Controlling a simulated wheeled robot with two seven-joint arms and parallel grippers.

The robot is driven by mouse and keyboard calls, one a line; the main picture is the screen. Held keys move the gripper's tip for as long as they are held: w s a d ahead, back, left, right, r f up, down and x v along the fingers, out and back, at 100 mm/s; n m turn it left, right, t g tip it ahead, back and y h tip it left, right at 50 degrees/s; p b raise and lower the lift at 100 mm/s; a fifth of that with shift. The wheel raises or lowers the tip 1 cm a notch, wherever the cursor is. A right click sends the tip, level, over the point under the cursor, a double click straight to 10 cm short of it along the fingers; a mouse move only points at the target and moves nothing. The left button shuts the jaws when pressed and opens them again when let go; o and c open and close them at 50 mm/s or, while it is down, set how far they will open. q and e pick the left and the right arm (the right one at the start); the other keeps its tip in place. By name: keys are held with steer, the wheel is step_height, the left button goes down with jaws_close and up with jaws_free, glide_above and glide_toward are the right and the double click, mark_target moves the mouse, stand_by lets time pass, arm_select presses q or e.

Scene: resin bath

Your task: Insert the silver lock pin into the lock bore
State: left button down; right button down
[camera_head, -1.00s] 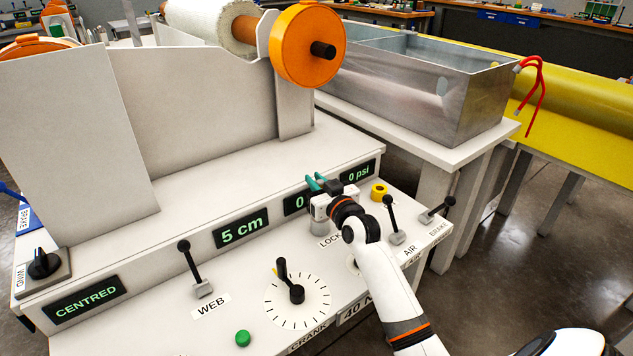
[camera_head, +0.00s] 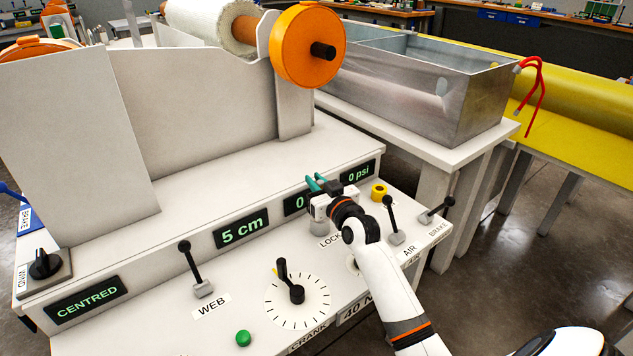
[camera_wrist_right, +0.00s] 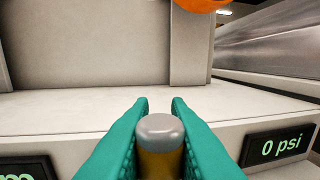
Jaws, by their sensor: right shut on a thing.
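My right gripper (camera_head: 317,184) stands over the LOCK label area of the console. It is shut on the silver lock pin (camera_wrist_right: 160,128), which shows in the right wrist view between the two teal fingers. The pin has a rounded silver top and a brownish-gold body below it. A grey cylindrical piece (camera_head: 321,227) shows below the gripper by the LOCK label (camera_head: 330,241). I cannot make out the lock bore, nor whether the pin is in it. My left gripper is not in view.
The AIR lever (camera_head: 394,220), BRAKE lever (camera_head: 436,209) and yellow ring (camera_head: 379,191) stand close to the right of my wrist. The crank dial (camera_head: 297,300) and WEB lever (camera_head: 194,269) are to the left. The stepped display panel (camera_head: 241,231) rises behind.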

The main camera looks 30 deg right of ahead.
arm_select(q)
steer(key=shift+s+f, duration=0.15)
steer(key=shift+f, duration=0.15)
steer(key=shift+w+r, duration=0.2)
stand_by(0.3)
arm_select(e)
steer(key=shift+p, duration=0.3)
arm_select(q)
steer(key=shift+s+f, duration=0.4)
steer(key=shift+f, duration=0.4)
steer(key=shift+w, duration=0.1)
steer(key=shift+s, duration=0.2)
